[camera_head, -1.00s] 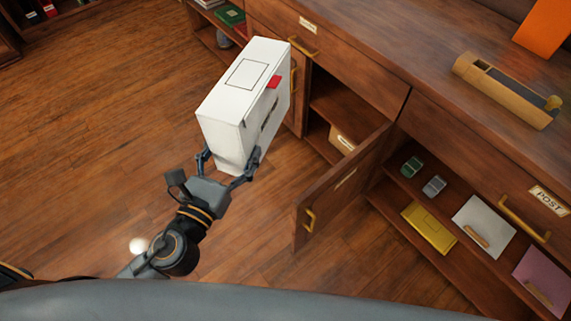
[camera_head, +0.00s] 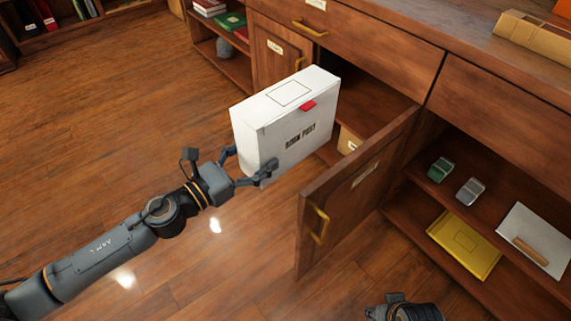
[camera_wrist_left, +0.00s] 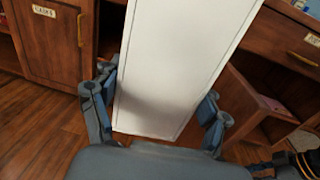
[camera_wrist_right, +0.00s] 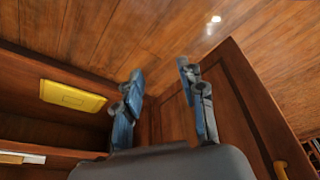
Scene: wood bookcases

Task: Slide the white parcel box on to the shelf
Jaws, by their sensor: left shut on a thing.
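The white parcel box (camera_head: 288,118) has a red tab and dark lettering on its side. My left gripper (camera_head: 248,166) is shut on the box's near end and holds it upright in front of the open cupboard. In the left wrist view the box (camera_wrist_left: 180,65) stands between the two fingers (camera_wrist_left: 158,108). The cupboard's shelf (camera_head: 368,97) shows behind the box, partly hidden by it. My right gripper (camera_wrist_right: 160,100) is open and empty in the right wrist view, near the cupboard door; only part of that arm shows at the bottom of the head view.
The open cupboard door (camera_head: 350,192) juts out right of the box. A small tan box (camera_head: 349,140) sits low inside the cupboard. Open shelves at right hold a yellow parcel (camera_head: 464,243) and small items. The wood floor at left is clear.

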